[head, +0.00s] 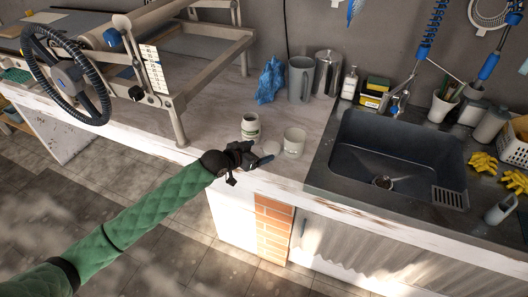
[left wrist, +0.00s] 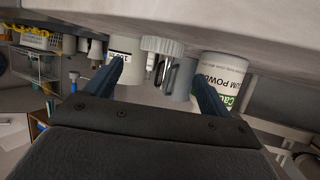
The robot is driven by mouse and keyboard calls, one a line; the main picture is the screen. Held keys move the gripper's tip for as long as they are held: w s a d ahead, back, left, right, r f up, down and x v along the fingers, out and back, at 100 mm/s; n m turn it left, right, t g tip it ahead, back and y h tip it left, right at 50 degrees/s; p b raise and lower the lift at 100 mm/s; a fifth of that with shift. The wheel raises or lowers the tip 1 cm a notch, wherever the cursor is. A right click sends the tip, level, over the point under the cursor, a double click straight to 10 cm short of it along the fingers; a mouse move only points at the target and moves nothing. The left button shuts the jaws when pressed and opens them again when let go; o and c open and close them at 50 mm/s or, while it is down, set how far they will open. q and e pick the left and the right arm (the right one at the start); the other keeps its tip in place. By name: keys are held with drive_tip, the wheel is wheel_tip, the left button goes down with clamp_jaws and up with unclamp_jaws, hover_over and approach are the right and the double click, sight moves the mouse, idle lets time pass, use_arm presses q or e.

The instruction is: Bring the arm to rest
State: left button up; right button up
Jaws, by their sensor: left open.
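My left arm, in a green quilted sleeve, reaches in from the left in the head view. Its black gripper (head: 254,157) is over the front edge of the white counter, just in front of the jars. In the left wrist view the two blue fingers of the gripper (left wrist: 157,72) stand wide apart with nothing held between them. A jar with a green label (head: 250,128) stands just behind the gripper; it also shows in the left wrist view (left wrist: 226,72). A white cup (head: 294,142) stands to its right, and a pale disc (head: 268,148) lies between them. My right gripper is not in view.
A press with a black wheel (head: 68,75) stands at the left. A grey jug (head: 300,80), metal canister (head: 327,73) and blue cloth (head: 270,80) are behind the jars. A dark sink (head: 395,150) is at the right. The floor before the counter is clear.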

use_arm(q)
drive_tip(key=b+v, duration=0.1)
drive_tip(key=v, duration=0.5)
drive_tip(key=shift+s+b, duration=0.25)
drive_tip(key=shift+b, duration=0.05)
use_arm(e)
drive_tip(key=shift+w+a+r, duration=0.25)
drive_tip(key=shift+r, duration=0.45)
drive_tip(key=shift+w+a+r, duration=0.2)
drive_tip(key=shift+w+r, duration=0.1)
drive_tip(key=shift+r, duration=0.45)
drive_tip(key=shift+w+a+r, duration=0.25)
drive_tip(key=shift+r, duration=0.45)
